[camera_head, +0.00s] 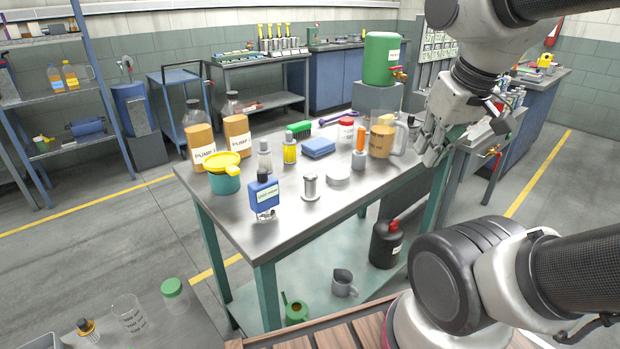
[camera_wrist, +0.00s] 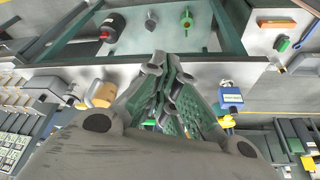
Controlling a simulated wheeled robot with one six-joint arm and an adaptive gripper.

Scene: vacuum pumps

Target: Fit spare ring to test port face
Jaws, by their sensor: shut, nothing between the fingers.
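My gripper (camera_head: 432,156) is shut and empty, at the right end of the metal workbench (camera_head: 235,228). In the wrist view its fingers (camera_wrist: 160,65) are together, in front of the bench. A small silver flanged metal fitting (camera_head: 310,188) stands upright on the bench; I cannot tell whether it is the test port. A pale flat round piece (camera_head: 338,179) lies behind it to the right. I cannot make out a spare ring for certain in either view. My gripper is well to the right of both pieces and touches neither.
Near the gripper stands an amber-filled jug (camera_head: 382,142). A blue labelled bottle (camera_head: 264,196), teal pot with yellow funnel (camera_head: 225,182), two pump-oil bottles (camera_head: 200,148) and an orange-topped bottle (camera_head: 359,148) crowd the bench. A black can (camera_head: 385,245) stands on the lower shelf.

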